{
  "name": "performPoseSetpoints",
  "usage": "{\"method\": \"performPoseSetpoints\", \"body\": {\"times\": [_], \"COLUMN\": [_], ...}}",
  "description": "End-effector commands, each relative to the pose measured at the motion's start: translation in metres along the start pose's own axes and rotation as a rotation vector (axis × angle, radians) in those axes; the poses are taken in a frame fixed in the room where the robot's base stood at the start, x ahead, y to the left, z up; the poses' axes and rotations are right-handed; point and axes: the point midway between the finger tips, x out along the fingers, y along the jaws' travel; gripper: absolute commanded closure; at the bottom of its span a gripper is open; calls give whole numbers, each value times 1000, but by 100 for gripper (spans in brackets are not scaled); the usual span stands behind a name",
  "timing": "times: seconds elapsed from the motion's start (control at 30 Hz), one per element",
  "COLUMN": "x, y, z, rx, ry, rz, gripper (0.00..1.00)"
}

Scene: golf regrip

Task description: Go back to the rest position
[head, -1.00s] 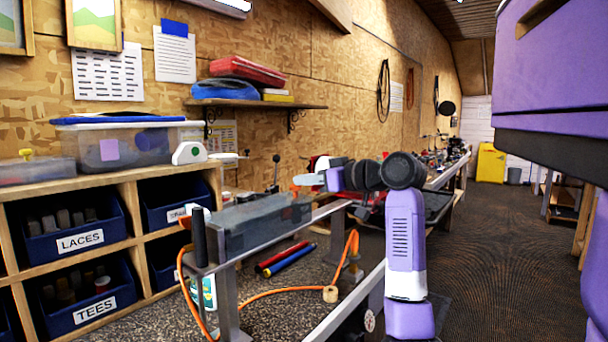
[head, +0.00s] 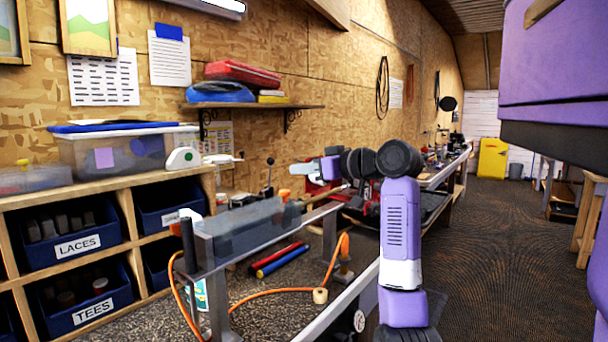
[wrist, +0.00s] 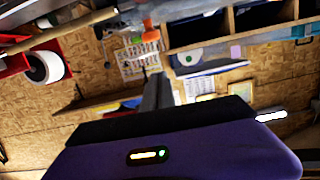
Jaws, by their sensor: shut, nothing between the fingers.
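My purple and grey arm rises at the right of the workbench in the head view. A thin shaft with a tan end (head: 322,208) lies beyond the trough, partly behind the arm.
A cubby unit (head: 140,268) with labelled blue bins stands at left. Red and blue tubes (head: 280,260) and an orange hose (head: 270,292) lie on the speckled benchtop. A purple cabinet-like body (head: 555,75) fills the upper right. The floor aisle (head: 490,250) is open.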

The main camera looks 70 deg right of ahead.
Motion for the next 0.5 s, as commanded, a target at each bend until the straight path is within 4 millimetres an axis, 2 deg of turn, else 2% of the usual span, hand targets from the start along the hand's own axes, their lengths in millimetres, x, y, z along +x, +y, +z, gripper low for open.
{"method": "performPoseSetpoints", "body": {"times": [0.03,0.2,0.33,0.5], "x": [-12,-48,-67,-81], "y": [2,1,1,0], "z": [5,3,3,2], "rx": [-1,-2,-2,-1], "ry": [2,4,3,2], "rz": [5,4,3,2], "gripper": [100,100,100,100]}}
